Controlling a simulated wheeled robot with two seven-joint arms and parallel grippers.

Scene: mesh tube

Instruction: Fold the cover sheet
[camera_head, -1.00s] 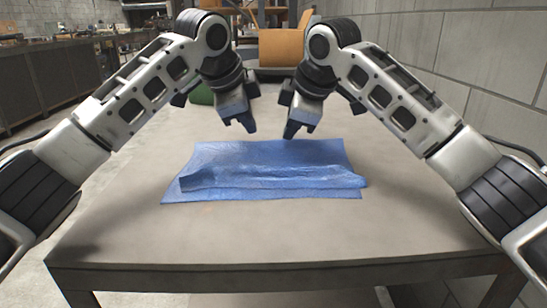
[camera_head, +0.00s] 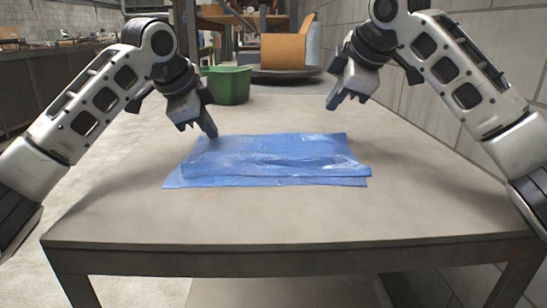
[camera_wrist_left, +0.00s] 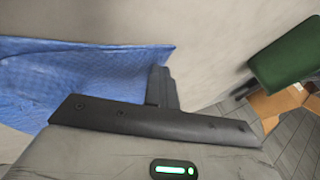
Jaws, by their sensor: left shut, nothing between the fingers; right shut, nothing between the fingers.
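The blue cover sheet (camera_head: 268,160) lies folded over on the table, with its layers slightly offset at the near edge and right corner. Its upper layer is wrinkled. It also shows in the left wrist view (camera_wrist_left: 75,72). My left gripper (camera_head: 212,134) is shut and empty, just above or at the sheet's far left corner; I cannot tell whether it touches. In the left wrist view its fingers (camera_wrist_left: 160,72) are together beside the sheet's edge. My right gripper (camera_head: 333,106) is shut and empty, above the table beyond the sheet's far right corner.
The grey table (camera_head: 300,222) is bare around the sheet. A green bin (camera_head: 228,86) stands at the table's far end and shows in the left wrist view (camera_wrist_left: 288,55). A cardboard box (camera_head: 284,51) stands behind. A block wall runs along the right.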

